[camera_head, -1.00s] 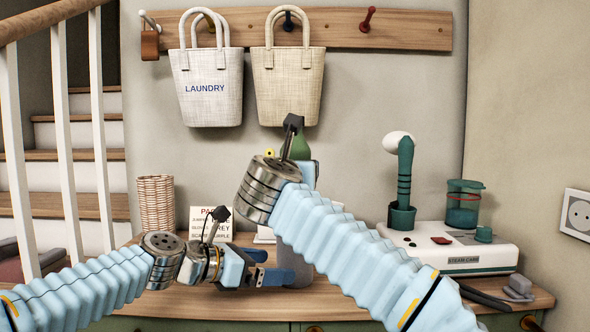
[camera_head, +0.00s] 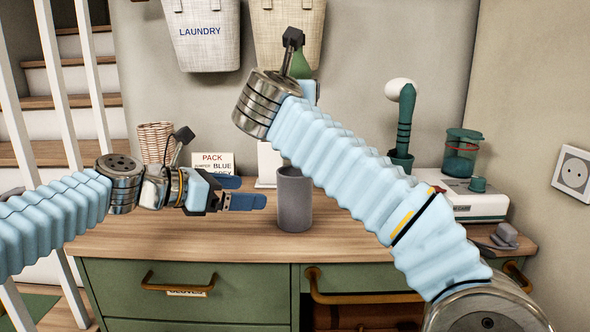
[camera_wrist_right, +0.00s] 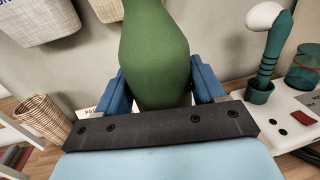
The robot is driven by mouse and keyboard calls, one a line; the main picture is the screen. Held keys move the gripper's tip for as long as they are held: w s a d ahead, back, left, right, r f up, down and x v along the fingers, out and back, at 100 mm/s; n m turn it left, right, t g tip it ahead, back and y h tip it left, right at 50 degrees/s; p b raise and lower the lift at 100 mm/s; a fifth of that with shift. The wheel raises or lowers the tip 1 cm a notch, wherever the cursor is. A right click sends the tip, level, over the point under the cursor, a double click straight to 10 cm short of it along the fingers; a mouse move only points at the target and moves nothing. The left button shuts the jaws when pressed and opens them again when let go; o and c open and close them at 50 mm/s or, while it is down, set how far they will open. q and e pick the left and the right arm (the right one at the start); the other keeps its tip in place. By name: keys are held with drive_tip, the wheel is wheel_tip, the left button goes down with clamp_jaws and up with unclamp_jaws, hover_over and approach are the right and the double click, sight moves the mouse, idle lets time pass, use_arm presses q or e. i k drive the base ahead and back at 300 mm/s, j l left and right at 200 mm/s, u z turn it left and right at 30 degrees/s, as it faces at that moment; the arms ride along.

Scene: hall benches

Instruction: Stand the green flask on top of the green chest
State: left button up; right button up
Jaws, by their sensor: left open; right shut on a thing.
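The green flask (camera_wrist_right: 155,50) fills the middle of the right wrist view, between the blue fingers of my right gripper (camera_wrist_right: 160,88), which is shut on it. In the head view a green part of the flask (camera_head: 301,64) shows behind my right wrist; the rest is hidden, as are the fingers. The flask is held well above the wooden top. A green chest (camera_head: 190,310) with drawers and a wooden top (camera_head: 150,238) stands below. My left gripper (camera_head: 238,192) is open and empty, low over the top, left of a grey cup.
The grey cup (camera_head: 294,205) stands mid-top. A sign card (camera_head: 217,163) and wicker basket (camera_head: 154,142) stand behind on the left. A white steam device (camera_head: 475,202) and a green holder (camera_head: 401,157) are at the right. Bags (camera_head: 197,40) hang above. The front-left top is clear.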

sight(214, 219)
drive_tip(key=k, duration=1)
